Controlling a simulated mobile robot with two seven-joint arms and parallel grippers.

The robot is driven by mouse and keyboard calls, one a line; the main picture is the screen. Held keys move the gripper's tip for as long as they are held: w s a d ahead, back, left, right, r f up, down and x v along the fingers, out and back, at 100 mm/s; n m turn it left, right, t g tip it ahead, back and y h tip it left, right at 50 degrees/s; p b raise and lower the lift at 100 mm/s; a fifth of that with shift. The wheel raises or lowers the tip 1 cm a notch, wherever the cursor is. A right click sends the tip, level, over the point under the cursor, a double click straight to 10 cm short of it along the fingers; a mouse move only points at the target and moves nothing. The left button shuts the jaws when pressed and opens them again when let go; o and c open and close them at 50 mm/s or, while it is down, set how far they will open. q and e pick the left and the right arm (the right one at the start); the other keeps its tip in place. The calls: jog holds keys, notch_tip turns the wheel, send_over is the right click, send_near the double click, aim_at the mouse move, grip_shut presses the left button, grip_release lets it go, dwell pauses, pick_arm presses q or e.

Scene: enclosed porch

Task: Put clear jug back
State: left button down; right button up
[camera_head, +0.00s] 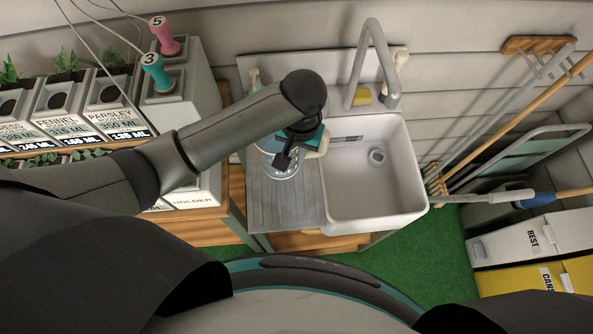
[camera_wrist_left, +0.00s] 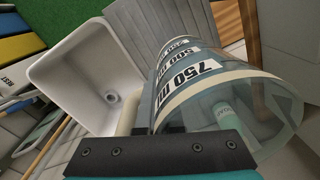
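The clear jug (camera_head: 283,171) is over the ribbed drainboard left of the sink basin, partly hidden by my left gripper (camera_head: 287,152). In the left wrist view the jug (camera_wrist_left: 205,85) is close in front of the gripper, with black-on-white volume labels, including 750. A cream piece that looks like its handle (camera_wrist_left: 128,115) shows beside a grey finger. My left gripper looks shut on the jug at its handle side; the exact contact is partly hidden. I cannot tell whether the jug's base touches the drainboard (camera_head: 262,213). My right gripper is not in view.
The white sink basin (camera_head: 372,185) is right of the drainboard, with a tall grey tap (camera_head: 372,60) behind. Labelled planter boxes (camera_head: 110,105) and a box with numbered pink and teal handles (camera_head: 175,90) stand left. Long-handled tools lean at right above bins (camera_head: 530,235).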

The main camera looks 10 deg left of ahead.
aim_at(293, 147)
pick_arm(q)
notch_tip(293, 147, down, 9)
jog(key=shift+r+b, duration=0.1)
jog(key=shift+b, duration=0.6)
jog(key=shift+f, duration=0.25)
jog(key=c, duration=1.1)
grip_release()
jog(key=r, duration=0.4)
jog(key=r+p, duration=0.1)
jog(key=r, duration=0.3)
jog(key=r+p, duration=0.1)
jog(key=r, duration=0.3)
jog(key=shift+d+r, duration=0.2)
jog(key=shift+d, duration=0.05)
